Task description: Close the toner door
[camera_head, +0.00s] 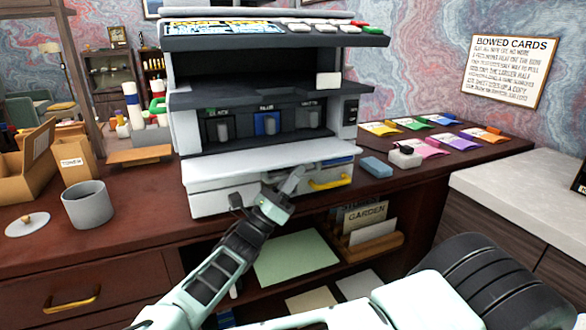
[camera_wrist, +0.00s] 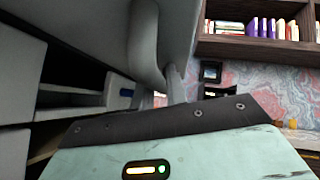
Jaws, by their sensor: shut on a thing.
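The printer (camera_head: 180,130) stands on the desk with its toner bay open, showing several labelled cartridges (camera_head: 267,125). The toner door (camera_head: 250,160) is folded down as a pale flap below the bay, roughly level. My gripper (camera_head: 293,178) is at the door's front edge, right of its middle, and is shut on it. In the wrist view the door (camera_wrist: 90,25) is a large grey panel with a rounded bar (camera_wrist: 145,45) on it. My fingers (camera_wrist: 168,88) meet the bar's lower end; the exact contact is partly hidden.
A yellow-handled tray (camera_head: 331,182) lies under the door. A grey pot (camera_head: 88,205), its lid (camera_head: 28,224) and a toner box (camera_head: 77,167) are on the left. A blue block (camera_head: 376,167) and coloured packets (camera_head: 430,147) are on the right. An open shelf (camera_head: 295,256) is below.

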